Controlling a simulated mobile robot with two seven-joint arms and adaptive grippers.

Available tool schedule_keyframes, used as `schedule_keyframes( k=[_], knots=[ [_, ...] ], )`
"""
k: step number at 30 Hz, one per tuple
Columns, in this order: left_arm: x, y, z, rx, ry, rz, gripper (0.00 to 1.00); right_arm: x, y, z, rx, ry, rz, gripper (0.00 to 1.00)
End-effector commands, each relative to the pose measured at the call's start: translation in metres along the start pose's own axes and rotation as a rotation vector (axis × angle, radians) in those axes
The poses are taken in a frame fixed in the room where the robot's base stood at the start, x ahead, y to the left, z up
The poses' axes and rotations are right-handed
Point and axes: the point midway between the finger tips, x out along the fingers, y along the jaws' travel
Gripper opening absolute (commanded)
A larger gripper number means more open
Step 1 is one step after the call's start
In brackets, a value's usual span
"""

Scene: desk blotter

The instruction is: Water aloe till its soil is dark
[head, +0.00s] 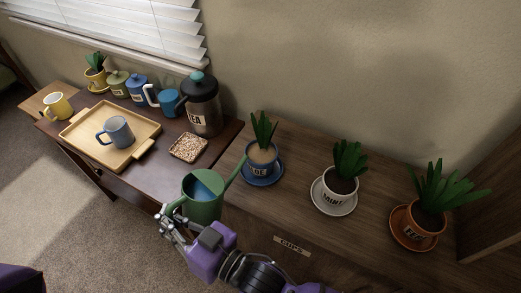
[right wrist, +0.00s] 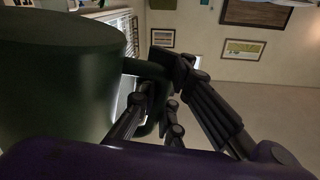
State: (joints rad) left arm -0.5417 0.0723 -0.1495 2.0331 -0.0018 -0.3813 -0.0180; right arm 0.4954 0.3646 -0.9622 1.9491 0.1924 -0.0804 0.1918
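The aloe (head: 264,128) stands in a blue pot on a blue saucer (head: 262,174), its label partly hidden and ending in "OE". Its soil looks pale tan. My right gripper (head: 172,220) is shut on the handle of a green watering can (head: 204,208), with blue water visible inside. The can is left of and nearer than the pot, its spout reaching up to the pot's left side; no stream shows. In the right wrist view the can's dark body (right wrist: 60,75) fills the left, with the fingers (right wrist: 160,95) around its handle. My left gripper is out of view.
A white pot marked "MINT" (head: 340,188) and an orange pot (head: 418,222) stand to the right, both with dark soil. Left are a wooden tray (head: 85,137) with a mug, a dish of pebbles (head: 188,148), and a large dark pot marked "TEA" (head: 202,108).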

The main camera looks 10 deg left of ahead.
Motion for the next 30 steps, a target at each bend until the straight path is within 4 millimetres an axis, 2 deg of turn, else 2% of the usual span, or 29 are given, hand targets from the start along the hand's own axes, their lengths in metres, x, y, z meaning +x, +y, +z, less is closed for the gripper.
schedule_keyframes(
  k=[30],
  knots=[
    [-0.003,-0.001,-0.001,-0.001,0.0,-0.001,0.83,0.0,0.002,-0.018,0.056,0.017,-0.003,0.0]
  ],
)
